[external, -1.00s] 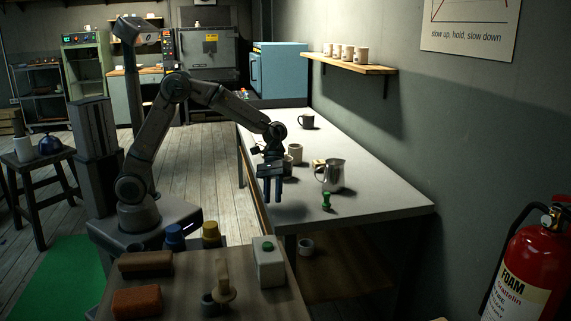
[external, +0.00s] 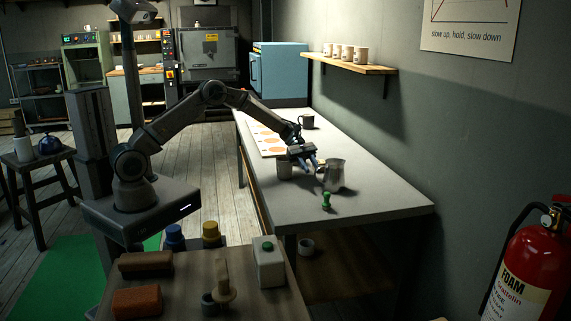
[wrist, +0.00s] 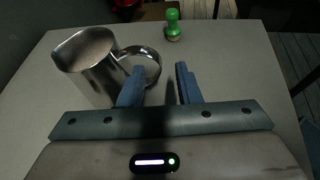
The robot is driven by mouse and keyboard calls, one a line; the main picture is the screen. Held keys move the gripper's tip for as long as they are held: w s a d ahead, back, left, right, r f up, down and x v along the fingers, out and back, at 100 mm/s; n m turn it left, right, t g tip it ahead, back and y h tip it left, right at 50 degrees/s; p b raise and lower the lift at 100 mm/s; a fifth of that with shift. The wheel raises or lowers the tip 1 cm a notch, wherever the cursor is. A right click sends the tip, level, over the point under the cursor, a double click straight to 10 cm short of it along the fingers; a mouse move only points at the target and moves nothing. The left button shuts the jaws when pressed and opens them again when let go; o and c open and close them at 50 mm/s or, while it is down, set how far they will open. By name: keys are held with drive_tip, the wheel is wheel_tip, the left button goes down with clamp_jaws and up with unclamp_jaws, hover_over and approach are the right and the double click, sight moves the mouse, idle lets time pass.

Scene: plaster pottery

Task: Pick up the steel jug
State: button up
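The steel jug (external: 335,176) stands upright on the grey table, near its right side. In the wrist view the jug (wrist: 88,65) is at upper left, with its handle (wrist: 157,62) toward the right. My gripper (external: 314,162) is close to the jug, on its left in the external view. In the wrist view my gripper (wrist: 160,78) is open, with a clear gap between its blue fingers. The left finger overlaps the near part of the handle, and the handle's outer curve shows ahead of the gap. I cannot tell whether they touch.
A green-handled stamp (external: 326,201) stands in front of the jug. A sheet with orange discs (external: 268,140) lies along the left edge. The table's front right is clear.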

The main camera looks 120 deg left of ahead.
sight(330, 176)
drive_tip(key=x, duration=0.5)
drive_tip(key=shift+p, duration=0.4)
drive_tip(key=shift+a, duration=0.1)
clamp_jaws()
drive_tip(key=shift+r, duration=0.1)
drive_tip(key=shift+r, duration=0.1)
idle(0.6)
